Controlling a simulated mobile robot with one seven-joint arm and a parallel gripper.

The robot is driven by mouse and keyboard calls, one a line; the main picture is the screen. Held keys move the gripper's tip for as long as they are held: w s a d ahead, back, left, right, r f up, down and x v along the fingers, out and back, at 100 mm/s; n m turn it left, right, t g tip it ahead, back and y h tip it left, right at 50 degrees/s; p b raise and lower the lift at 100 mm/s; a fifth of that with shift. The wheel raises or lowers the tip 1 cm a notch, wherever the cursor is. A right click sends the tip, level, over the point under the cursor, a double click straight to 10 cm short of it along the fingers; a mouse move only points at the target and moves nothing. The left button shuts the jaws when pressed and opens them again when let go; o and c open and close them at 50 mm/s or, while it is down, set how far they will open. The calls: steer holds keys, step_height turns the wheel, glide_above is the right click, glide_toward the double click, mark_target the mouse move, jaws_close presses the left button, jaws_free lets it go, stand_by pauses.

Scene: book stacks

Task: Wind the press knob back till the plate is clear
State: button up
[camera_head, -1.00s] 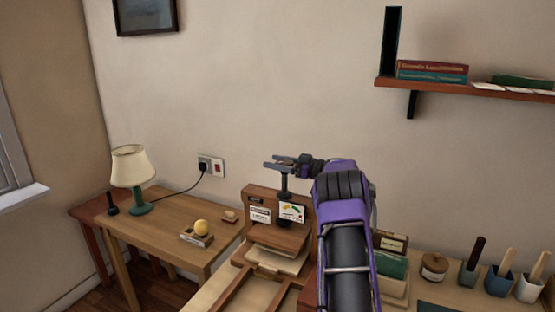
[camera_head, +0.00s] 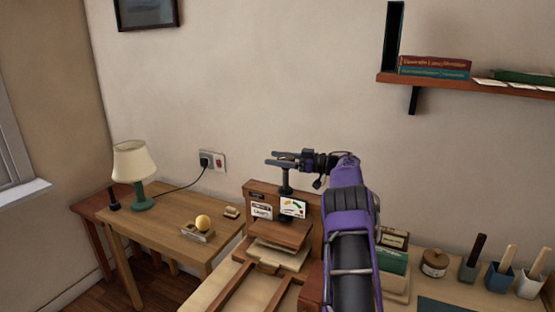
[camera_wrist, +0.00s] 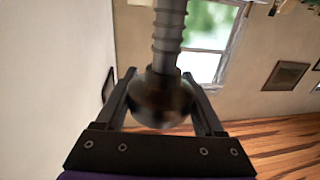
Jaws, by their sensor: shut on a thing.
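The wooden press (camera_head: 315,225) stands on the bench in the middle of the head view. Its dark screw (camera_head: 286,182) rises upright above it. My gripper (camera_head: 276,158) is shut on the black knob at the top of the screw. In the wrist view the round knob (camera_wrist: 160,100) sits between my two fingers, with the ribbed screw (camera_wrist: 169,35) running up from it. The wooden press plate (camera_head: 280,235) is level, above a pale stack (camera_head: 280,257). A narrow gap seems to show between them; its exact size is hard to tell.
Pots with handles (camera_head: 500,280) and a round jar (camera_head: 434,264) stand at right. A shelf (camera_head: 480,86) is on the wall. Air left of the knob is clear.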

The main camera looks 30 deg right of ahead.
steer(key=o, duration=1.3)
steer(key=shift+a+f, duration=0.15)
steer(key=shift+f, duration=0.6)
steer(key=shift+c, duration=0.2)
steer(key=shift+o, duration=0.6)
steer(key=shift+r, duration=0.3)
steer(key=v, duration=1.7)
steer(key=shift+d+b, duration=0.2)
steer(key=shift+b, duration=0.1)
steer(key=shift+s, duration=0.1)
